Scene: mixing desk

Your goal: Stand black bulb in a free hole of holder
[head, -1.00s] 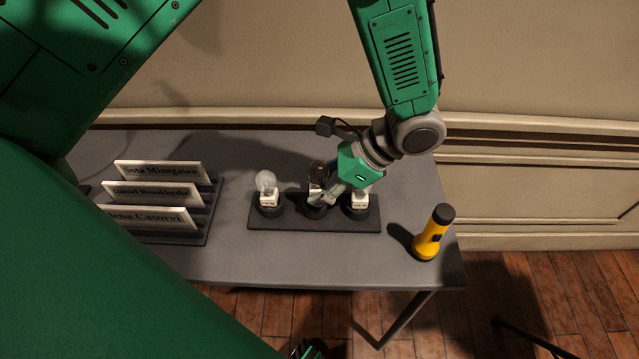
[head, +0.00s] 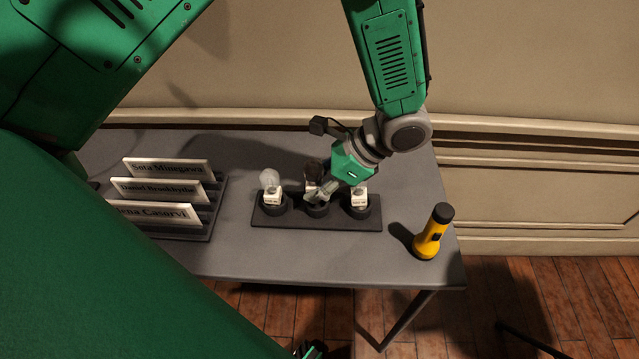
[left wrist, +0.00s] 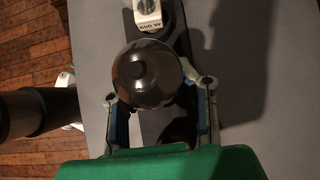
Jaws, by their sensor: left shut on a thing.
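The black bulb (head: 313,170) is dark and glossy with a pale base, upright over the middle hole of the holder. My left gripper (head: 315,194) is shut on it. In the left wrist view, the bulb's round top (left wrist: 146,75) sits between the two fingers and hides its base. The dark holder (head: 286,222) lies on the table. A clear bulb (head: 269,181) stands in its left hole, and another bulb with a white base (head: 359,199) stands in its right hole, partly hidden by my gripper. I cannot tell whether the black bulb's base is inside the middle hole.
A rack with several name plates (head: 163,190) stands to the left. The grey table (head: 300,263) is clear in front of the holder.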

